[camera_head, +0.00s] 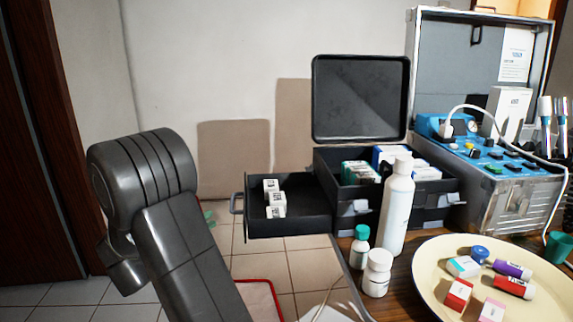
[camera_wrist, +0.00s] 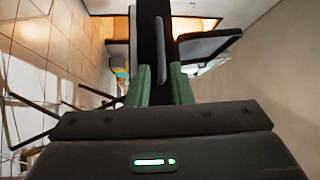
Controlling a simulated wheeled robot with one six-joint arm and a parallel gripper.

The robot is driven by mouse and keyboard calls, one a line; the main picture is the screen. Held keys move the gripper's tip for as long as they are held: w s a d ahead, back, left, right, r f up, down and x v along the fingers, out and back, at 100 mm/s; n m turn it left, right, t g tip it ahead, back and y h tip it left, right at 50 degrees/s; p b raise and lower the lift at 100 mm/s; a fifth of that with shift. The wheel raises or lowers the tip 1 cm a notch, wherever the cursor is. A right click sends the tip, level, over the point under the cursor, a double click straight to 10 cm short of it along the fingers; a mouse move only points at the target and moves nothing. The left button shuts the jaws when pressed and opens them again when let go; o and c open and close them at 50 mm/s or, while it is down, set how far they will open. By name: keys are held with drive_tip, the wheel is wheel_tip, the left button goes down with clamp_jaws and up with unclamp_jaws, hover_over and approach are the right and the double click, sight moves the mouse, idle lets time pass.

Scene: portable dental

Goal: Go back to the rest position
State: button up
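My gripper (camera_wrist: 160,72) shows in the wrist view with two green fingers set apart and nothing between them. A dark drawer (camera_wrist: 146,28) with a grey handle (camera_wrist: 159,40) lies beyond the fingertips, apparently apart from them. In the head view the drawer (camera_head: 290,226) is pulled out to the left of the black case, its handle (camera_head: 237,203) at its left end. Several small white boxes (camera_head: 273,198) stand in it. My grey arm fills the lower left and hides most of the gripper; a bit of green shows left of the handle.
The black case (camera_head: 335,203) has its lid (camera_head: 360,98) up and holds boxes. A white bottle (camera_head: 396,212) and two smaller bottles stand before it. A cream tray (camera_head: 425,282) with small boxes is at right, near a blue-panelled metal unit (camera_head: 505,190).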

sight(232, 202)
drive_tip(key=b+x, duration=0.1)
drive_tip(key=x, duration=0.9)
drive_tip(key=shift+b, duration=0.3)
drive_tip(key=shift+d, duration=0.1)
